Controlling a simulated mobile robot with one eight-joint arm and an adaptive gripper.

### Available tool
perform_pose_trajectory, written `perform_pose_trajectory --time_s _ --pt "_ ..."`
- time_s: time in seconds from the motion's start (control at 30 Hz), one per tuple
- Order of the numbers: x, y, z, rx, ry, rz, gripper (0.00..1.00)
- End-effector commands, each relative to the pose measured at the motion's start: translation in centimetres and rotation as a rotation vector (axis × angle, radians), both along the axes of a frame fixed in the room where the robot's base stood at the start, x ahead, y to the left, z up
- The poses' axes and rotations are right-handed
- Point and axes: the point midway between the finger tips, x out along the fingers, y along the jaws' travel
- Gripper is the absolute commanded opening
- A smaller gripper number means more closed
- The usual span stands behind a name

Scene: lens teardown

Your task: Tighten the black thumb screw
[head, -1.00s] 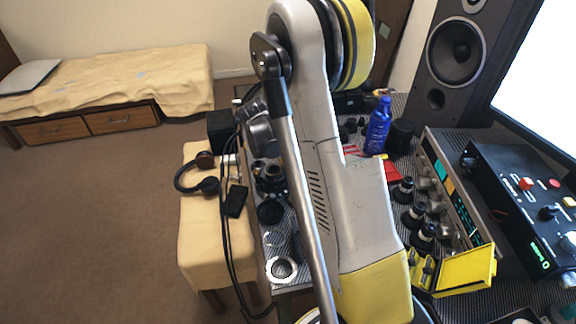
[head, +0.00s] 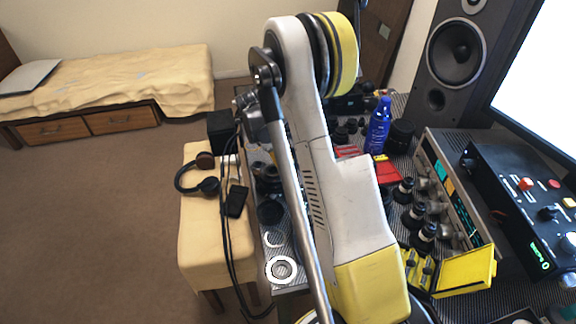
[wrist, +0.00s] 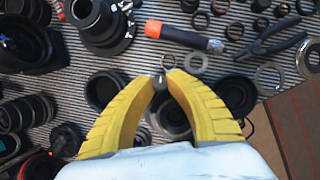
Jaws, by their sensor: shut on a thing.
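My gripper (wrist: 160,74) shows in the wrist view, with two yellow ribbed fingers closing in from left and right. Their tips are shut on a small dark knob, which looks like the black thumb screw (wrist: 159,85). Below it, between the fingers, is a round dark lens part with a grey rim (wrist: 177,122), partly hidden by the fingers. I cannot tell how deep the screw sits or whether it touches that part. In the head view my arm hides the gripper and the screw.
Lens barrels crowd the left. In the head view a blue bottle (head: 379,126) and a speaker (head: 456,60) stand right of my arm.

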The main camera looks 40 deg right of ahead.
Motion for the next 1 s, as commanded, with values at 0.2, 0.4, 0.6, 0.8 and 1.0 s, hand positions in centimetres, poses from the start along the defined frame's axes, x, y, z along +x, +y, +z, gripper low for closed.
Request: perform_pose_trajectory --time_s 0.2,0.4,0.6,0.8,1.0 --pt "0.05 -0.08 0.02 0.000 0.000 -0.122 0.00" --pt "0.07 -0.05 0.00 0.001 -0.001 -0.186 0.00" --pt "0.07 -0.04 -0.01 0.001 -0.001 -0.208 0.00" --pt "0.07 -0.04 -0.01 0.001 -0.001 -0.210 0.00" --pt "0.06 -0.04 0.00 0.001 -0.001 -0.209 0.36"
